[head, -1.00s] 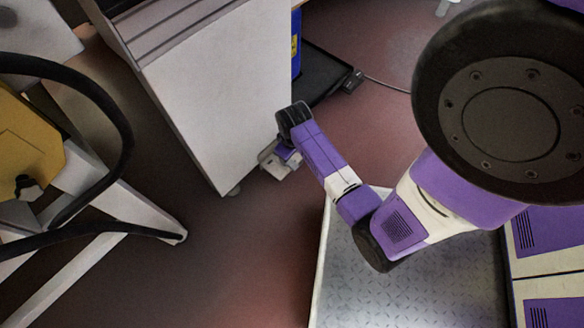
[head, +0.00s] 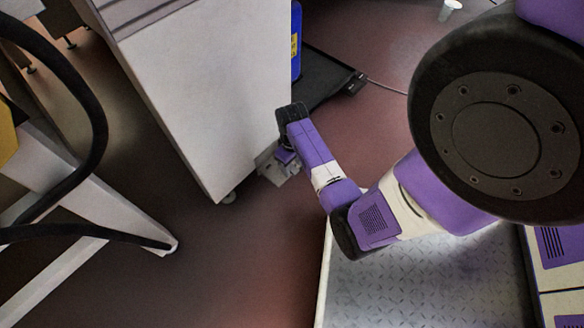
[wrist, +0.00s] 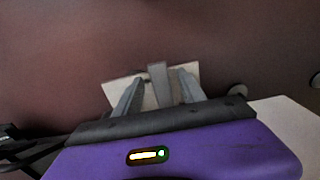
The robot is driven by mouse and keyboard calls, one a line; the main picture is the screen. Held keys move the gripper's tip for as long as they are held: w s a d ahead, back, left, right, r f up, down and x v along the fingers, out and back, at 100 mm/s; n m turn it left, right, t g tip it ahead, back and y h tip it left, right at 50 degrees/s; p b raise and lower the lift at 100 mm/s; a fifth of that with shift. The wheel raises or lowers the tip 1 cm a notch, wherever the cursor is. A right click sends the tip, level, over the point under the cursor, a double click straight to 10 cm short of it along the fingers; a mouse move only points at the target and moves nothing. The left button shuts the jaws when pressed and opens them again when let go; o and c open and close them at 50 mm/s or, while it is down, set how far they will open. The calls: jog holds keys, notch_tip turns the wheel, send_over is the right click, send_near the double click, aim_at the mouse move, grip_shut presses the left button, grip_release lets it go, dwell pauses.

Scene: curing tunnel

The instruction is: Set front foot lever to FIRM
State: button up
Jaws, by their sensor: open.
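In the wrist view my gripper (wrist: 160,90) has two grey fingers spread apart. A short upright grey tab (wrist: 157,80), which looks like the foot lever, shows between them, apart from or near the fingertips; contact cannot be told. A pale plate (wrist: 117,92) lies behind the fingers and the tab. No FIRM marking is readable. In the head view my gripper (head: 284,158) is low near the floor at the foot of the white cabinet (head: 215,100). My own wrist hides much of that spot.
The cabinet stands on small feet (head: 229,197). A white frame leg (head: 130,220) and black hoses (head: 85,100) are at left. A black tray (head: 325,80) and a blue container (head: 296,45) lie behind the cabinet. Reddish floor is open at lower middle.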

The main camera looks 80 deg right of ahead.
jog(key=shift+f, duration=0.1)
grip_shut()
